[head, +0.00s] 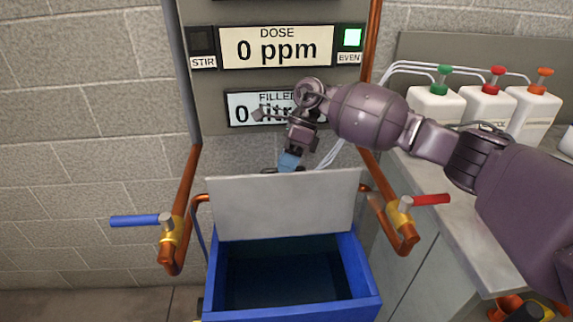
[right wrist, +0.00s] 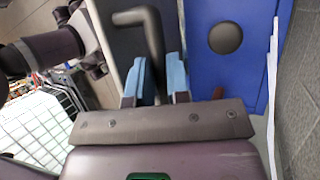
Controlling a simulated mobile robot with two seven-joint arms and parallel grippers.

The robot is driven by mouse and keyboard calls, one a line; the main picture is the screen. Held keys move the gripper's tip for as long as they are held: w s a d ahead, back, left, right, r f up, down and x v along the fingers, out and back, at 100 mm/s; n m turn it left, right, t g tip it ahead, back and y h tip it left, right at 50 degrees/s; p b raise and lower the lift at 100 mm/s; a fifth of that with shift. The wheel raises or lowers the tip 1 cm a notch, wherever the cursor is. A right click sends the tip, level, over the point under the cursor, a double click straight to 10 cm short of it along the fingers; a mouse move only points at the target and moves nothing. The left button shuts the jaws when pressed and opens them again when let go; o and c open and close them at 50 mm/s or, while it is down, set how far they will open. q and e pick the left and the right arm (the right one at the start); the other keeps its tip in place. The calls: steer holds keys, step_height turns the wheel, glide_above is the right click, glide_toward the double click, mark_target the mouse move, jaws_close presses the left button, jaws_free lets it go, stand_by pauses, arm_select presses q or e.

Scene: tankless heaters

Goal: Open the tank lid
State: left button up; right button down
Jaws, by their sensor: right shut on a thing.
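The blue tank (head: 292,312) stands low in the middle of the head view, its dark inside showing. Its pale grey lid (head: 285,207) stands raised, nearly upright, at the tank's back edge. My right gripper (head: 290,162) is at the lid's top edge, with light-blue fingers pointing down. A dark handle (head: 268,171) shows beside the fingers there.
A blue-handled valve (head: 135,221) is left of the tank and a red-handled valve (head: 430,200) right. The dose display (head: 276,48) is above, and the filled display (head: 243,108) is partly behind my arm. White bottles (head: 437,105) stand on the right counter (head: 440,212).

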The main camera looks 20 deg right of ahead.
steer(key=shift+s+f, duration=0.25)
steer(key=shift+f, duration=0.65)
steer(key=c, duration=1.5)
jaws_free()
steer(key=o, duration=0.4)
steer(key=shift+w, duration=0.25)
steer(key=shift+r, duration=0.65)
step_height(320, 180, up, 20)
steer(key=p, duration=0.2)
steer(key=shift+f+p, duration=0.25)
steer(key=shift+p, duration=0.1)
steer(key=shift+s, duration=0.15)
